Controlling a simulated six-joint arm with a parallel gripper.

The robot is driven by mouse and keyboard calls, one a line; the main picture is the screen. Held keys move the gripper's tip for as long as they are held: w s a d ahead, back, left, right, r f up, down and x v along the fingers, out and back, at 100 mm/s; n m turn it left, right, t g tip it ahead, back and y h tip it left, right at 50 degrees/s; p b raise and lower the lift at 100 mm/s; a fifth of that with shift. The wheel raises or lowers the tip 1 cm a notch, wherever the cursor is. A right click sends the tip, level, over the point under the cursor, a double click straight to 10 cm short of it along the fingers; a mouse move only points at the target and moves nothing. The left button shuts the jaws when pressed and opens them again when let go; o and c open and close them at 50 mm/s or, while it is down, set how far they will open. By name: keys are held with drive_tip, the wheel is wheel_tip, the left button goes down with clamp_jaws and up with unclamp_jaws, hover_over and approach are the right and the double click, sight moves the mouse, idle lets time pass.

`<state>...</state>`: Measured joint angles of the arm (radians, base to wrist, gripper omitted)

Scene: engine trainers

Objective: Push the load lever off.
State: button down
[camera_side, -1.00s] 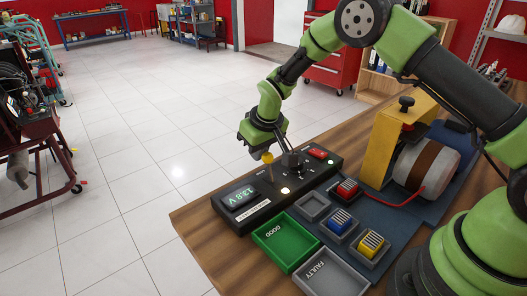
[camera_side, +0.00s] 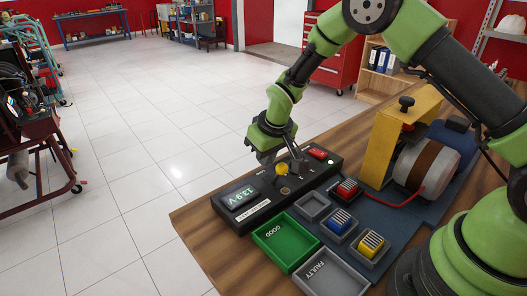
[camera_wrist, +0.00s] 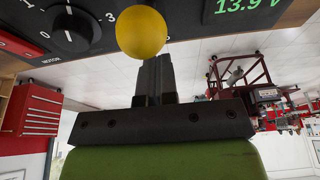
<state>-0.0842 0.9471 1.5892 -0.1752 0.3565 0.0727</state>
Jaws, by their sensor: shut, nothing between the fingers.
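The load lever's yellow ball knob (camera_side: 282,169) sits low over the black control panel (camera_side: 262,211), with its stem hidden in both views. In the wrist view the yellow ball (camera_wrist: 141,32) is directly in front of my shut fingertips (camera_wrist: 155,62) and overlaps them. My gripper (camera_side: 268,158) is right beside the ball on its far side in the side view. It is shut and empty. I cannot tell whether the fingertips still touch the lever. The panel's green display (camera_wrist: 245,5) reads 13.9 V in the wrist view.
A black rotary knob (camera_wrist: 68,28) is close beside the lever. A red button (camera_side: 318,153) is at the panel's far end. Green (camera_side: 279,241) and grey (camera_side: 329,275) trays and a yellow-framed motor unit (camera_side: 405,130) stand nearby. Open floor lies left of the table.

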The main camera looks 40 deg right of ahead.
drive_tip(key=shift+w, duration=0.5)
wheel_tip(320, 180, up, 7)
idle(0.5)
drive_tip(key=shift+r, duration=0.1)
drive_tip(key=s+r+m+t, duration=0.2)
drive_tip(key=s+r, duration=0.8)
drive_tip(key=r, duration=0.4)
drive_tip(key=s+r+m+t+y, duration=0.1)
drive_tip(key=s+r+m+y, duration=0.1)
drive_tip(key=s, duration=1.5)
drive_tip(key=shift+s+d+r+t, duration=0.15)
drive_tip(key=shift+r+t, duration=0.25)
drive_tip(key=shift+r, duration=0.1)
drive_tip(key=c, duration=1.8)
unclamp_jaws()
drive_tip(key=shift+c, duration=0.2)
